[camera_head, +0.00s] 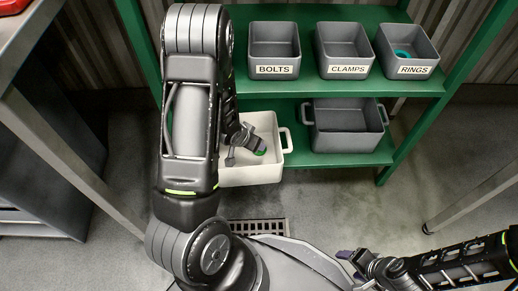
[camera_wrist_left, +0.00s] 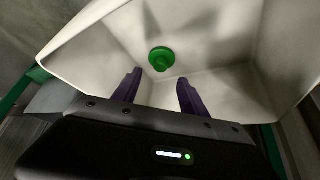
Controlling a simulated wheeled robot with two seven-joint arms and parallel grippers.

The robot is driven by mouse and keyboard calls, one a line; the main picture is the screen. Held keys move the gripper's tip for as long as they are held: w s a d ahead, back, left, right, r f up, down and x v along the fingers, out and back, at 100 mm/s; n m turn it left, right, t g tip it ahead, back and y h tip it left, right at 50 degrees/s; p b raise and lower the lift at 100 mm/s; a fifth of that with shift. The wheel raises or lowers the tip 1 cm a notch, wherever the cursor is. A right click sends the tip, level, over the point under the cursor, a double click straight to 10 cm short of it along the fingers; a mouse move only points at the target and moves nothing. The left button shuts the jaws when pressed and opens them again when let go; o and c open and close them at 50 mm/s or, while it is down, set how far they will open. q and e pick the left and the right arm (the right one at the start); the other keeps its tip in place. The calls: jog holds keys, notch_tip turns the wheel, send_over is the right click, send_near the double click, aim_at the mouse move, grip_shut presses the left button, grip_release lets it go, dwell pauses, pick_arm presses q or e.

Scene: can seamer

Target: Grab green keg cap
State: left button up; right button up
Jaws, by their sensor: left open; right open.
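The green keg cap (camera_wrist_left: 162,57) lies inside the white bin (camera_wrist_left: 85,50), near its inner wall, in the left wrist view. In the head view a small part of the green cap (camera_head: 260,152) shows beside my left gripper, in the white bin (camera_head: 250,177) on the lower shelf. My left gripper (camera_wrist_left: 159,77) is open, its two purple fingers apart and reaching into the bin. The cap appears just beyond and between the fingertips, not held. My right gripper (camera_head: 351,264) is open and empty at the lower right, far from the bin.
A green shelf rack (camera_head: 285,88) carries grey bins labelled bolts (camera_head: 273,45), clamps (camera_head: 344,48) and rings (camera_head: 406,52). A teal ring (camera_head: 402,54) lies in the rings bin. A grey handled bin (camera_head: 346,127) stands right of the white one. A floor drain (camera_head: 258,227) lies in front.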

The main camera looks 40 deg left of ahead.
pick_arm(q)
jog(key=shift+w+f, duration=0.35)
jog(key=shift+f, duration=0.25)
jog(key=b+x, duration=0.3)
jog(key=x, duration=0.1)
jog(key=shift+f, duration=0.2)
jog(key=shift+w+a+f, duration=0.1)
jog(key=shift+w+f, duration=0.25)
jog(key=shift+r, duration=0.1)
grip_shut()
